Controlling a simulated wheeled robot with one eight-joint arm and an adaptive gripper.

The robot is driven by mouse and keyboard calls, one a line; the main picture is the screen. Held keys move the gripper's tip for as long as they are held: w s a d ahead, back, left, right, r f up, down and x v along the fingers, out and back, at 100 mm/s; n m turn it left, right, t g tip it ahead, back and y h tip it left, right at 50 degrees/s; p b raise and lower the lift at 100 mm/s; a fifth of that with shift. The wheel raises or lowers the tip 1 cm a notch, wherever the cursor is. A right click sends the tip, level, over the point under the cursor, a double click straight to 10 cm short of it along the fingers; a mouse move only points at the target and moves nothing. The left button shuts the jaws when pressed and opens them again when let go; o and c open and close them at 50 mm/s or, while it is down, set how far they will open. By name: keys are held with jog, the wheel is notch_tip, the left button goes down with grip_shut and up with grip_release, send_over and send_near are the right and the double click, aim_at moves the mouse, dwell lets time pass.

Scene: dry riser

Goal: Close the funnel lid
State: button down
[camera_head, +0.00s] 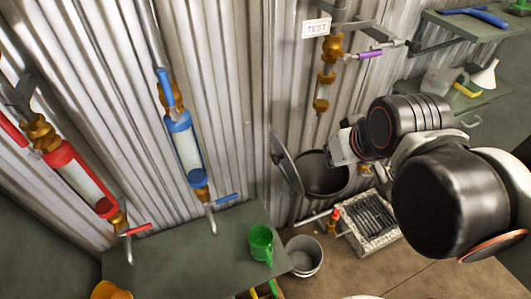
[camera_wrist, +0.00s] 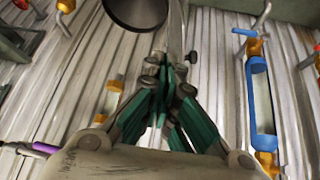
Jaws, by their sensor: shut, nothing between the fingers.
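The funnel (camera_head: 327,178) is a dark, round, open-topped vessel against the corrugated wall in the head view. Its round grey lid (camera_head: 287,163) stands open, tilted up at the funnel's left rim. In the wrist view, the dark funnel mouth (camera_wrist: 138,12) is at the top edge. A narrow grey strip beside it, seen nearly edge-on, looks like the lid (camera_wrist: 178,28), with a dark knob (camera_wrist: 193,57) at its side. My gripper (camera_wrist: 166,66) has teal fingers, shut and empty, close to the strip; contact cannot be told. In the head view my arm mostly hides the gripper.
A blue-capped sight tube (camera_head: 185,150) and a red-capped one (camera_head: 78,180) hang left on the wall. A purple-handled valve (camera_head: 368,54) is above the funnel. A bucket (camera_head: 304,256) and a grate (camera_head: 368,220) are below.

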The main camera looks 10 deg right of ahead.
jog(key=w+a+r+n+g+y+p, duration=0.1)
jog(key=w+a+n+g+p, duration=0.2)
jog(key=w+a+n+p, duration=0.35)
jog(key=w+a+f+n+g+p, duration=0.35)
jog(key=w+a+f+n, duration=0.25)
jog(key=a+n, duration=0.45)
notch_tip(320, 180, down, 10)
jog(key=f+n+b, duration=0.1)
jog(key=n+b, duration=0.1)
jog(key=b, duration=0.1)
jog(key=d, duration=0.1)
jog(key=d+r, duration=0.1)
jog(key=w+d, duration=0.1)
jog(key=d, duration=0.1)
jog(key=shift+r, duration=0.4)
jog(key=shift+g, duration=0.25)
